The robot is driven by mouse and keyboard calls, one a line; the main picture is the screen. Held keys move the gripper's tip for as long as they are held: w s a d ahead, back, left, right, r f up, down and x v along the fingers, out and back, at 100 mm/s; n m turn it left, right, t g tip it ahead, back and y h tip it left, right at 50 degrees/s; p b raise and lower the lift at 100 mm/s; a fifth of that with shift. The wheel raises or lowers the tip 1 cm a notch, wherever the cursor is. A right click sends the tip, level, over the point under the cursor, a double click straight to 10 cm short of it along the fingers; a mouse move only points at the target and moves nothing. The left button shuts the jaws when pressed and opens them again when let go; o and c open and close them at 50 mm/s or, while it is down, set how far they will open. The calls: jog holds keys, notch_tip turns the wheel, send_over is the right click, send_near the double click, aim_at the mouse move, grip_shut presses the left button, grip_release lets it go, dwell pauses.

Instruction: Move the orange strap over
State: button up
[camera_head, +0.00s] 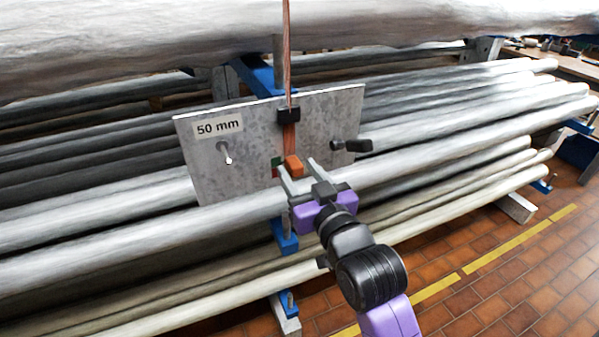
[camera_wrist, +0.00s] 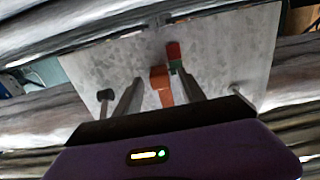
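A metal plate (camera_head: 240,170) labelled "50 mm" stands in front of the poles, and it also shows in the wrist view (camera_wrist: 220,60). A short orange piece, seemingly the orange strap (camera_head: 294,165), is at its lower middle. In the wrist view the orange strap (camera_wrist: 161,85) lies between my fingers, with gaps beside it. A red and green piece (camera_wrist: 173,52) is close beside it. My gripper (camera_head: 296,165) is open at the plate.
A pale peg (camera_head: 226,157) sticks out at the plate's left, and a black-handled fitting (camera_head: 350,146) at its right. Long grey poles (camera_head: 440,172) lie on blue supports below and behind. A thick pole (camera_head: 150,40) crosses above. The tiled floor (camera_head: 510,275) is open at lower right.

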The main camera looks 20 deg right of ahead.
jog(key=s+b, duration=0.1)
jog(key=s, duration=0.7)
jog(key=shift+w, duration=0.1)
dwell(0.4)
